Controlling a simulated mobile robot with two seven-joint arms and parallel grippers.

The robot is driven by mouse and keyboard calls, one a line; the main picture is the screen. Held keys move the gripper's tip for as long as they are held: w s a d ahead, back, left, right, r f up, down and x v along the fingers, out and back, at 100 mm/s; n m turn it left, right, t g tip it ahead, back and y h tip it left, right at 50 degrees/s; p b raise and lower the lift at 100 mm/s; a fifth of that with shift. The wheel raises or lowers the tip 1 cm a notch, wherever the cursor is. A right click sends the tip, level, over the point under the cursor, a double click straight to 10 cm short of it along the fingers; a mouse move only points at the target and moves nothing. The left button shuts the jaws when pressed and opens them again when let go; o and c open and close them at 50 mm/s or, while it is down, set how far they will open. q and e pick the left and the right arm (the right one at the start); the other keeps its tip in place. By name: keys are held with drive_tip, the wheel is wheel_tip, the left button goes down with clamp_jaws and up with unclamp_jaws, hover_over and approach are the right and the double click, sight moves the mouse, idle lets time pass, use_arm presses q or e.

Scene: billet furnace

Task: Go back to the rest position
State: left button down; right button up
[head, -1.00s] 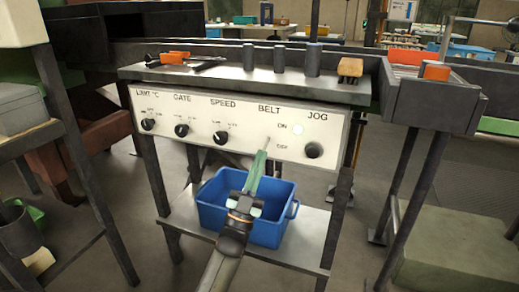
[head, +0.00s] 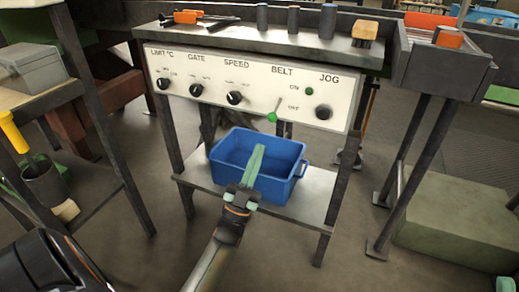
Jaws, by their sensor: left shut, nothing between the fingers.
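My left gripper (head: 258,152) has long green fingers, closed together with nothing between them. It reaches up from the bottom middle of the head view, in front of the blue bin (head: 284,188), and hides part of it. The fingertips are below the control panel (head: 185,71) and apart from it in the picture. The belt switch lever (head: 272,116), with a green tip, points down. The lamp (head: 309,91) by ON is dull green. My right gripper is not in view.
The blue bin stands on the lower shelf (head: 310,207) of the panel's bench. Dark cylinders (head: 293,20) and a brush (head: 365,33) stand on top. A side table (head: 80,115) is at left, a tray stand (head: 440,70) at right. Floor in front is open.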

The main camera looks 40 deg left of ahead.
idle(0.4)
